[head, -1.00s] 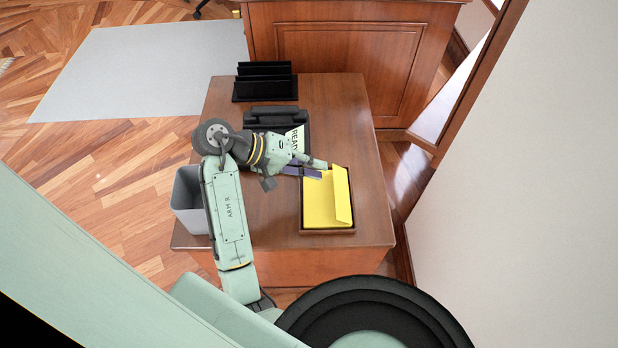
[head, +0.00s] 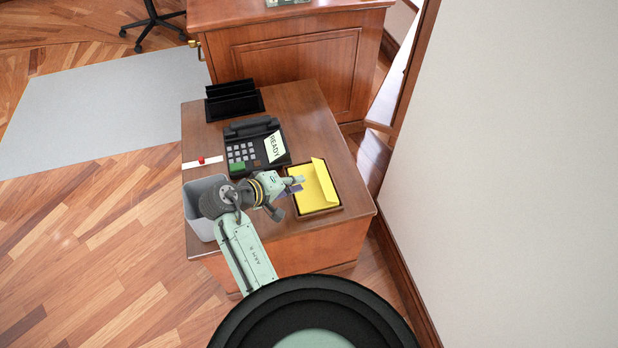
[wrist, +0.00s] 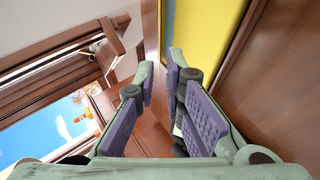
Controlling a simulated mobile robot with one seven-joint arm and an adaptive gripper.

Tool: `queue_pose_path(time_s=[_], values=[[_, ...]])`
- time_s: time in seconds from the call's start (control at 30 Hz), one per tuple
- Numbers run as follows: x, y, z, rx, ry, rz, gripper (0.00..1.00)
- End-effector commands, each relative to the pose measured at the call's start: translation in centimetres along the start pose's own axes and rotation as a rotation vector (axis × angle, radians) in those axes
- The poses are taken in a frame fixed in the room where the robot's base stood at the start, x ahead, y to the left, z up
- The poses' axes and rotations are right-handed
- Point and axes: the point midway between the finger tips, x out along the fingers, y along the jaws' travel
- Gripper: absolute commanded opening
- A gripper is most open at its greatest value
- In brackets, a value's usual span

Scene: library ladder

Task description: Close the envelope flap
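The yellow envelope (head: 308,193) lies in a shallow brown tray (head: 321,211) at the right of the small wooden table. Its flap (head: 325,178) is along the right side and looks raised, tilted up from the body. My gripper (head: 295,184) is at the tray's left edge, pointing right toward the envelope; I cannot tell whether it touches. In the wrist view my gripper (wrist: 161,70) has its two purple-padded fingers apart with nothing between them. Part of the yellow envelope (wrist: 205,30) shows just beyond the right finger. The fingers hide part of the tray's left edge.
A black phone (head: 243,150) with a READY card (head: 275,147) and a black file rack (head: 233,101) stand behind the gripper. A white strip with a red knob (head: 202,161) is at the table's left edge. A wall is right.

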Motion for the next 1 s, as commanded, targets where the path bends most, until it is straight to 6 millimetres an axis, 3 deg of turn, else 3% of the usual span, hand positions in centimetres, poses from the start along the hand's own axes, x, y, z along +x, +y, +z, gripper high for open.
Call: queue_pose_path(time_s=[0.3, 0.5, 0.87, 1.0], values=[[6.0, 0.2, 0.1, -0.001, -0.006, 0.001, 0.1], [8.5, 0.1, 0.1, 0.0, -0.003, 0.0, 0.1], [9.2, 0.0, 0.1, 0.0, -0.002, 0.001, 0.1], [9.2, 0.0, 0.1, 0.0, -0.002, 0.001, 0.03]])
